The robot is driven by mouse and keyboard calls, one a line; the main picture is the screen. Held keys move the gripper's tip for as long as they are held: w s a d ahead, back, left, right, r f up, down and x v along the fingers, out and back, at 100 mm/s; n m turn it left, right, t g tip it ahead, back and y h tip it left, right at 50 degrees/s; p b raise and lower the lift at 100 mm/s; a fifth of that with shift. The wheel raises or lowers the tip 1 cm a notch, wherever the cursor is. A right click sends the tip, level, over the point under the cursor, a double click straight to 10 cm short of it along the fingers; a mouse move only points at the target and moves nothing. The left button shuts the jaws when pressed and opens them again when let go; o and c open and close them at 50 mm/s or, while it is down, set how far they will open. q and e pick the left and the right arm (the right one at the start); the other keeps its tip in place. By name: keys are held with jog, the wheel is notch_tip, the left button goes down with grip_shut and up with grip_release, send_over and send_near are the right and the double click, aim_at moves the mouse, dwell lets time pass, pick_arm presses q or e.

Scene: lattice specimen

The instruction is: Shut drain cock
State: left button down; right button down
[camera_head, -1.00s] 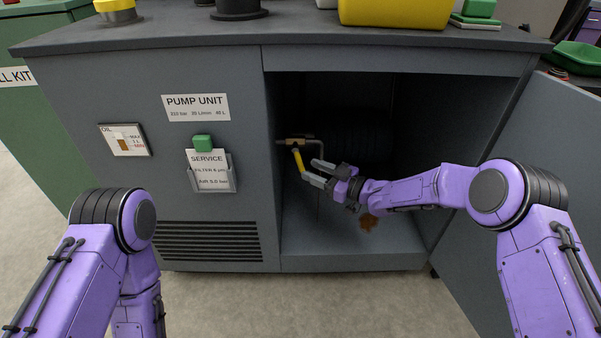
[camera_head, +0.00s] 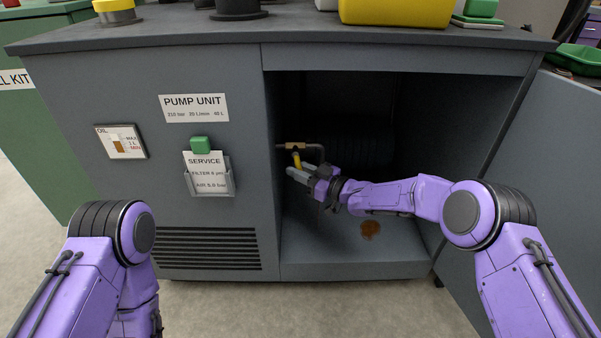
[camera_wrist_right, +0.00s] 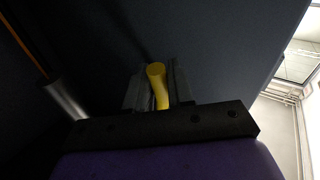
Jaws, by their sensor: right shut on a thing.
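The drain cock (camera_head: 291,147) is a brass fitting with a short pipe on the inner left wall of the open cabinet. Its yellow lever (camera_head: 296,159) hangs down from the fitting, and its lower part is hidden by my gripper. My right gripper (camera_head: 300,173) is shut on the lever inside the cabinet. In the right wrist view the yellow lever (camera_wrist_right: 157,85) stands between the two dark fingers. My left arm comes in at the lower left, and its gripper is out of view.
The pump unit cabinet (camera_head: 210,240) has its door (camera_head: 500,200) swung open at the right. A brown stain (camera_head: 370,229) lies on the cabinet floor. A service card holder (camera_head: 209,178) is on the front panel. A yellow container (camera_head: 395,12) stands on top.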

jog(key=shift+a+f+m+t+y+b, duration=0.3)
jog(key=shift+f+y+b, duration=0.2)
jog(key=shift+b, duration=0.15)
pick_arm(q)
jog(key=f, duration=0.3)
jog(key=shift+s+d+f+m+b, duration=0.1)
jog(key=shift+s+d+m+b, duration=0.1)
jog(key=shift+s+m+b, duration=0.15)
pick_arm(e)
jog(key=shift+a+r+m+t+y, duration=0.2)
jog(key=shift+r+m+t+y, duration=0.1)
jog(key=shift+r+m+t, duration=0.15)
jog(key=c, duration=1.1)
grip_release()
pick_arm(q)
jog(key=r+p, duration=0.3)
jog(key=shift+w+a+r, duration=0.1)
jog(key=shift+w+a, duration=0.1)
jog(key=shift+w, duration=0.15)
pick_arm(e)
jog(key=v, duration=1)
jog(key=shift+s+d, duration=0.15)
jog(key=shift+d, duration=0.1)
